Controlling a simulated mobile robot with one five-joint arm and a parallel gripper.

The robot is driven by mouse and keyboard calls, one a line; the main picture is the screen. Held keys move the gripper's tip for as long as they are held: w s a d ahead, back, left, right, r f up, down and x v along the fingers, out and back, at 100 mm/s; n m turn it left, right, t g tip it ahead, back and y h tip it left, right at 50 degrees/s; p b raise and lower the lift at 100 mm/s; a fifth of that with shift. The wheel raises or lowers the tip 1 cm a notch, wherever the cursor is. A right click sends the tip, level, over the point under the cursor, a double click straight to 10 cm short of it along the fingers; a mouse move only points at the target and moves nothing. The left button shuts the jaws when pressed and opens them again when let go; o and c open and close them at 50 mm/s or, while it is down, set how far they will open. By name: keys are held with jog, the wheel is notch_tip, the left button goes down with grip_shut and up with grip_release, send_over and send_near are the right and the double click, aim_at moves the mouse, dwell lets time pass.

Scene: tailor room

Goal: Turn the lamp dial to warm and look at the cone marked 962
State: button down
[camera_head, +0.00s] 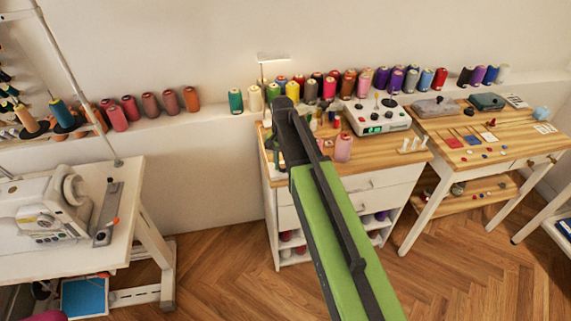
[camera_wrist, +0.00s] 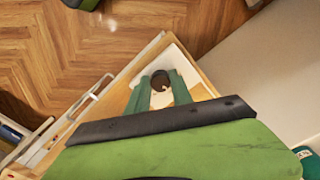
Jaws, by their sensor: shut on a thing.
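The lamp (camera_head: 273,57) stands at the left end of the wooden-topped cabinet, with a white head on a thin post. My arm hides its lower part in the head view. In the wrist view my gripper (camera_wrist: 160,92) has its two green fingers on either side of a dark round dial (camera_wrist: 160,79), shut on it, above the lamp's white base (camera_wrist: 186,66). I cannot read the dial's setting. Many coloured thread cones (camera_head: 235,100) stand along the wall ledge. No number is legible, so I cannot tell which is marked 962.
A white control box (camera_head: 377,118) and a pink cone (camera_head: 343,148) stand on the cabinet (camera_head: 360,183). A wooden table (camera_head: 470,125) with small items is at the right. A sewing machine (camera_head: 45,210) is at the left. The wooden floor (camera_head: 215,270) between is clear.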

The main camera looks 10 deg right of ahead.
aim_at(283, 166)
jog(key=shift+w+m, duration=0.15)
jog(key=shift+m, duration=0.35)
jog(key=c, duration=1.1)
grip_release()
jog(key=shift+d, duration=0.1)
jog(key=shift+c, duration=0.2)
notch_tip(283, 166, up, 18)
jog(key=p, duration=1.7)
jog(key=shift+f, duration=0.25)
